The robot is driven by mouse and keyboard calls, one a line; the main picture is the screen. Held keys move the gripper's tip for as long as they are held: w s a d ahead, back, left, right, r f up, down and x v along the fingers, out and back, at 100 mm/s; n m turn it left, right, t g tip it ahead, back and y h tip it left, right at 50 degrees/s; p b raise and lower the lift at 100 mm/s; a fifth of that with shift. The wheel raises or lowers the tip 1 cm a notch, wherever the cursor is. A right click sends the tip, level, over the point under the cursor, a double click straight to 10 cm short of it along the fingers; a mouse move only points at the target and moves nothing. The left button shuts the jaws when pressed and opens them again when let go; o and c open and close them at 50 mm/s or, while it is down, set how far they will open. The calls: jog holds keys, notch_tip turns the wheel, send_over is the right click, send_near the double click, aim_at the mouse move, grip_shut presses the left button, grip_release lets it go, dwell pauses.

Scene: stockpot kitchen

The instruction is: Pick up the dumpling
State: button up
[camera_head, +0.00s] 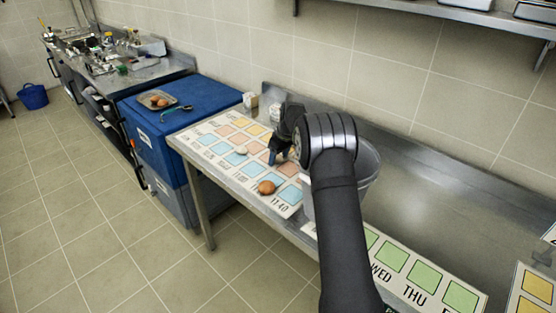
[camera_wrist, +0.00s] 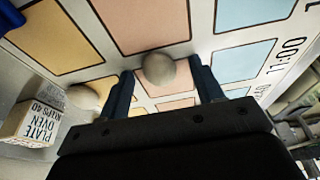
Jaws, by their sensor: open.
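A pale, rounded lump that looks like the dumpling (camera_wrist: 158,68) sits on a pink-orange square in the wrist view, between and just beyond my fingertips. It appears to be the small white lump (camera_head: 241,150) on the card in the head view, though I cannot be sure. My gripper (camera_head: 279,157) is low over the card, to the right of that lump. Its two dark blue fingers (camera_wrist: 163,80) are apart with nothing clasped. A second pale, yellowish item (camera_wrist: 88,95) lies beside the left finger, partly hidden.
The printed card (camera_head: 287,211) with coloured squares covers the table's left end. A brown, egg-like item (camera_head: 266,187) lies near its front. A small box (camera_wrist: 30,122) stands near the gripper. A metal pot (camera_head: 369,165) is behind my arm. A blue case (camera_head: 205,92) adjoins the table.

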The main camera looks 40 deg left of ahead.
jog(key=c, duration=1.1)
jog(key=shift+o, duration=0.2)
jog(key=shift+r, duration=0.2)
